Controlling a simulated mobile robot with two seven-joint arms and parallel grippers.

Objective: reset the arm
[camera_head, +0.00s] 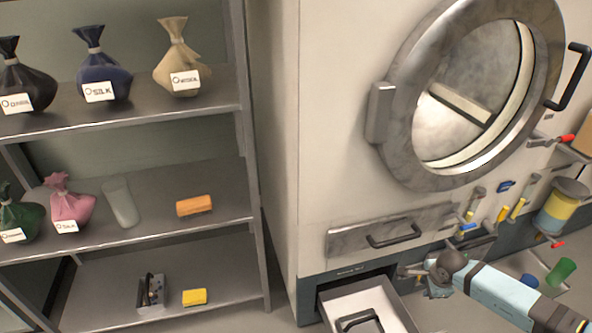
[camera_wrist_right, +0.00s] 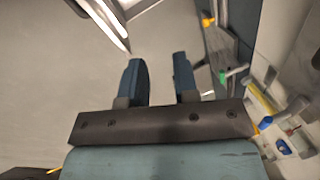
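My right arm comes in from the lower right in the head view, and its gripper (camera_head: 437,278) is beside the open lower drawer of the big machine. In the right wrist view the two fingers of this gripper (camera_wrist_right: 160,85) stand apart with nothing between them. The pale floor shows beyond the fingertips. My left arm and gripper are not in view.
A white drawer (camera_head: 395,305) with a dark handle sticks out of the machine (camera_head: 335,130), left of my right gripper. A metal shelf (camera_head: 160,228) with tied bags stands at left. Tools, a yellow container (camera_head: 562,207) and a green cup (camera_head: 561,271) are at right.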

